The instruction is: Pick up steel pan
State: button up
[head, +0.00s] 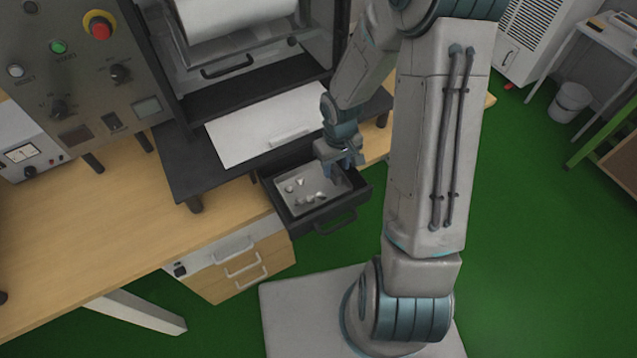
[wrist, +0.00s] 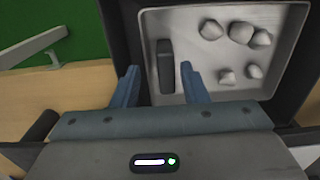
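The steel pan (head: 318,184) is a shallow grey tray in an open black drawer (head: 335,222). Several pale stone-like lumps (wrist: 241,31) lie in it. The wrist view shows the pan (wrist: 212,58) ahead of my gripper, with a dark upright grip (wrist: 165,66) near its left edge. My gripper (wrist: 160,80) is open, its two blue fingers apart on either side of the dark grip's near end. I cannot tell whether either finger touches it. In the head view my gripper (head: 340,160) is over the back right of the pan, partly hiding it.
A black platform with a white plate (head: 255,137) stands behind and above the drawer, under a machine with a control panel (head: 75,75). The wooden bench (head: 120,230) extends left. Green floor (head: 540,220) is open to the right.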

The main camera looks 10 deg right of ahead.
jog(key=shift+w+f, duration=0.1)
jog(key=shift+f, duration=1.2)
jog(key=shift+c, duration=0.3)
jog(key=c, duration=0.8)
jog(key=shift+r, duration=0.15)
